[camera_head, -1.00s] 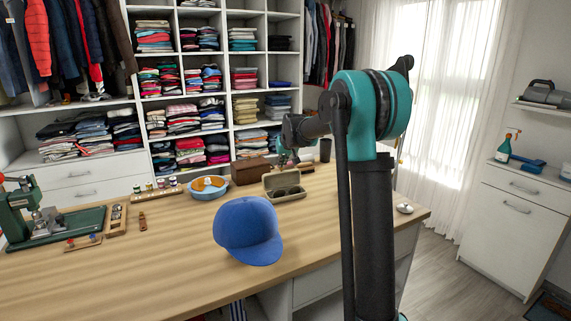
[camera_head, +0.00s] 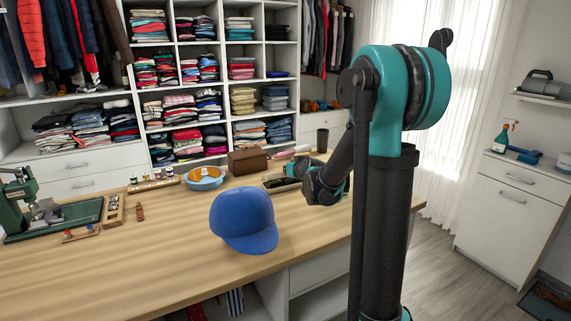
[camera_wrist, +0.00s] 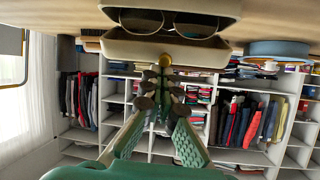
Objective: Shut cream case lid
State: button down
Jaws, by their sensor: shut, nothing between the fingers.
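The cream case (camera_head: 273,186) stands on the wooden table and is partly hidden behind my arm in the head view. In the wrist view, which is upside down, the cream case (camera_wrist: 118,48) is open, with dark-lensed sunglasses (camera_wrist: 140,20) inside. Its wide cream panel, which looks like the raised lid, faces the camera. A small yellow round part (camera_wrist: 166,60) shows at that panel's edge. My gripper (camera_wrist: 160,84) is shut and empty, with its tips close to that edge; I cannot tell whether they touch.
A blue cap (camera_head: 243,220) lies left of my arm on the table. A blue bowl (camera_head: 204,180) and a brown box (camera_head: 248,161) stand behind. A dark cup (camera_head: 322,141) stands at the back.

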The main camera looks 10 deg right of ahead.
jog(key=shift+s+d+f, duration=0.15)
jog(key=shift+s+f, duration=0.35)
jog(key=shift+f, duration=0.25)
jog(key=shift+s+d+f, duration=0.15)
jog(key=shift+s+f, duration=0.3)
jog(key=shift+f, duration=0.35)
jog(key=shift+s+d+f, duration=0.15)
jog(key=shift+s+f, duration=0.35)
jog(key=shift+f, duration=0.25)
jog(key=shift+s+f, duration=0.1)
jog(key=shift+f, duration=0.15)
jog(key=shift+w+f, duration=0.2)
jog(key=shift+f, duration=0.2)
jog(key=shift+s+f, duration=0.15)
jog(key=shift+f, duration=0.05)
